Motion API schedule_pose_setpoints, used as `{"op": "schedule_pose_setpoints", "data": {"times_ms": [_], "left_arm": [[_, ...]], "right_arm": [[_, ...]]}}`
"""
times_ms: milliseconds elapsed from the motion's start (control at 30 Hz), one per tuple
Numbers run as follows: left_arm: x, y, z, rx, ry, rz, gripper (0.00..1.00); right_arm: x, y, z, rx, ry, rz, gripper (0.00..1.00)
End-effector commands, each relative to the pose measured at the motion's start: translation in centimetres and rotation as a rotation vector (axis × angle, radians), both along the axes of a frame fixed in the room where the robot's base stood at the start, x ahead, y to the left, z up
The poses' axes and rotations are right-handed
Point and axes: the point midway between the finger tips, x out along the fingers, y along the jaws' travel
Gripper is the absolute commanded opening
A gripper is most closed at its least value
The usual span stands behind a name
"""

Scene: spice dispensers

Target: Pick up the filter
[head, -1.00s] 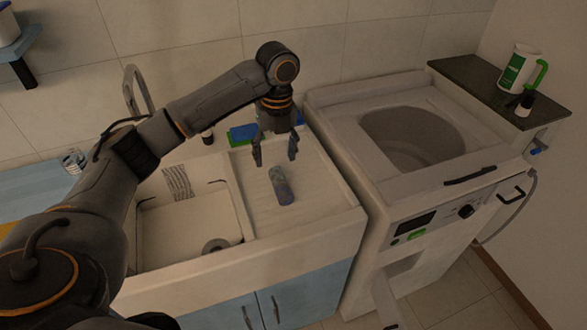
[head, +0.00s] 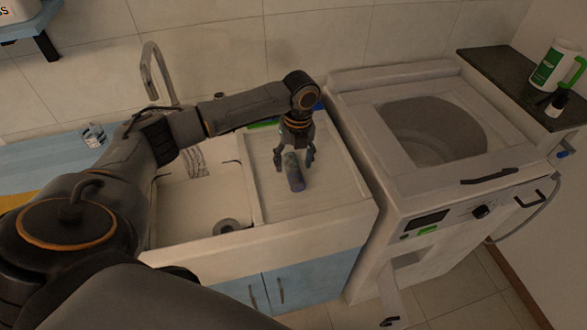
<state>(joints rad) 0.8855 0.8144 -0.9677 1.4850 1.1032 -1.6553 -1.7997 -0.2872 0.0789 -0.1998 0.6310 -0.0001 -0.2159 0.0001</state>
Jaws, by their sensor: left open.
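A small grey-blue cylinder (head: 295,180), which may be the filter, lies on the ribbed drainboard (head: 325,187) of the sink. My left gripper (head: 293,162) comes from above and is open. Its fingers are on either side of the cylinder's far end. I cannot tell whether the fingers touch it. The far end is partly hidden by the gripper. My right gripper is not in view.
The sink basin (head: 190,212) with its tap (head: 155,70) is left of the drainboard. A white washing machine (head: 385,165) stands close on the right. A dark shelf (head: 500,80) holds a white-green jug (head: 555,66) and a small dark bottle (head: 557,103).

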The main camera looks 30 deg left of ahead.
Motion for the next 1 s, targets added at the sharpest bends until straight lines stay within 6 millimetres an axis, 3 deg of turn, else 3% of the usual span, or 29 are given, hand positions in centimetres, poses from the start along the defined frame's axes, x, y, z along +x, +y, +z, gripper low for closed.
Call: {"op": "schedule_pose_setpoints", "data": {"times_ms": [200,433,467,733,1000], "left_arm": [[-0.1,0.0,-2.4,-0.001,-0.001,0.0,0.63],[-0.1,0.0,-2.6,0.0,-0.001,0.0,0.63],[-0.1,0.0,-2.6,0.0,-0.001,0.0,0.61],[-0.1,0.1,-2.6,0.0,-0.001,0.0,0.06],[-0.1,0.1,-2.5,-0.001,-0.002,0.0,0.04]], "right_arm": [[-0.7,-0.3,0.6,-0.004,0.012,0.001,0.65],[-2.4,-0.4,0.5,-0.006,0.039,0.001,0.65],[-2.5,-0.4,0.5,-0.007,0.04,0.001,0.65],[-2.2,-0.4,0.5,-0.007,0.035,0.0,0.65],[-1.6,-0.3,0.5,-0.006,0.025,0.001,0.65]]}}
